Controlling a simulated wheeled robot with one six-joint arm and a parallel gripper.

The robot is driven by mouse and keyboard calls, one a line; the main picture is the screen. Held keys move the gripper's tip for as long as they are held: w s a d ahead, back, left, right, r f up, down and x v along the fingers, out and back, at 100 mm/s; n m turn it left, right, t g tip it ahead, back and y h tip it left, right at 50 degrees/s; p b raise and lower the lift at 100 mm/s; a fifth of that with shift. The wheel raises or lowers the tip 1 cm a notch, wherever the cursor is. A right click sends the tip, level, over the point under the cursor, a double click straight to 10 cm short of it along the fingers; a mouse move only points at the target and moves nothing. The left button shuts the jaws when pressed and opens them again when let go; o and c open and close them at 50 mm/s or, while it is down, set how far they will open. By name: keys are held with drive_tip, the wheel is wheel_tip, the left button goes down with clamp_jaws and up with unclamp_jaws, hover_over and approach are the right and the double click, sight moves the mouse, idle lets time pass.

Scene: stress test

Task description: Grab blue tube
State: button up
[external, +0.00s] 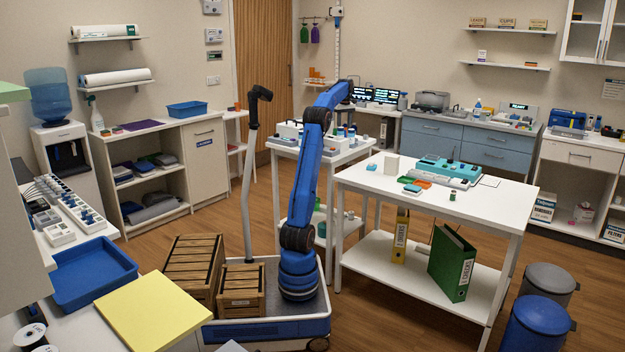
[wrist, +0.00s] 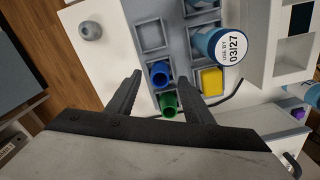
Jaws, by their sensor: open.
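The blue tube (wrist: 161,70) stands in a square slot of a grey rack (wrist: 150,35) in the wrist view, its open mouth facing my camera. A green tube (wrist: 168,106) is just below it in the picture, nearer my gripper's palm. My gripper (wrist: 160,79) is open, with one dark finger on the left and one on the right of the tubes. The blue tube appears between the fingertips, and I see no contact. How far the fingertips are above it is hard to tell. In the external view the tube is too small to make out.
A blue jar labelled "USE BY 03/27" (wrist: 224,48) and a yellow block (wrist: 211,81) are close to the right finger. A grey round knob-like object (wrist: 90,30) is at upper left. My arm reaches over a white table (external: 348,153); a larger white table (external: 490,197) stands to its right.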

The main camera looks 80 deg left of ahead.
drive_tip(key=shift+f, duration=1.35)
drive_tip(key=shift+c, duration=0.4)
drive_tip(key=c, duration=1)
drive_tip(key=shift+r, duration=0.15)
drive_tip(key=shift+c, duration=0.2)
